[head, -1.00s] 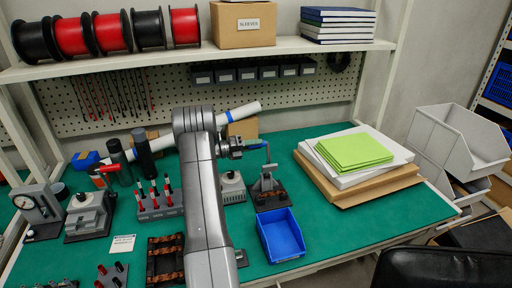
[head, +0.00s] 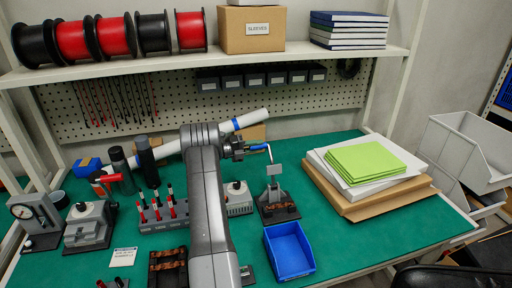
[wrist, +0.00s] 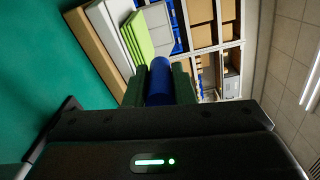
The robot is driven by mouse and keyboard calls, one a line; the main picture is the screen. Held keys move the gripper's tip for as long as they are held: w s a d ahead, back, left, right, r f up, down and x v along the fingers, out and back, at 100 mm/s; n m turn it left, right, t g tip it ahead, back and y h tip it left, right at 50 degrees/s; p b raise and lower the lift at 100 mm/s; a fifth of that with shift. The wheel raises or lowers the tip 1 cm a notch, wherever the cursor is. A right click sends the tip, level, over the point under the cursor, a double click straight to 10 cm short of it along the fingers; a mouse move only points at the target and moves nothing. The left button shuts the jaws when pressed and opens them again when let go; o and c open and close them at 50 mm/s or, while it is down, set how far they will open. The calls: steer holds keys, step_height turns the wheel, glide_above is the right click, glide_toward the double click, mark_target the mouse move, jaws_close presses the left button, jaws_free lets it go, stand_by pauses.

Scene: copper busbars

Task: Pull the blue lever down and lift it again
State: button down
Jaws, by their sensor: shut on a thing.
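The blue lever (head: 259,147) is a blue handle on a bent rod, above a small grey fixture (head: 274,193) with copper pieces on its base, at the middle right of the green bench. My gripper (head: 246,148) comes from the left and is shut on the blue handle. In the wrist view the blue handle (wrist: 160,82) lies between the two fingers of my gripper (wrist: 159,90). The handle is well above the bench. The fingers hide part of it.
A blue bin (head: 289,251) stands in front of the fixture. Green sheets (head: 365,165) lie on white and brown boards to the right. A grey device (head: 237,198) and a rack of red and black tools (head: 163,210) stand to the left. The shelf (head: 210,60) runs above.

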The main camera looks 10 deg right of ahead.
steer(key=shift+f, duration=0.25)
steer(key=c, duration=1.2)
jaws_free()
steer(key=shift+c, duration=0.2)
steer(key=a+b, duration=0.3)
steer(key=a, duration=0.9)
steer(key=shift+s, duration=0.2)
steer(key=shift+d, duration=0.1)
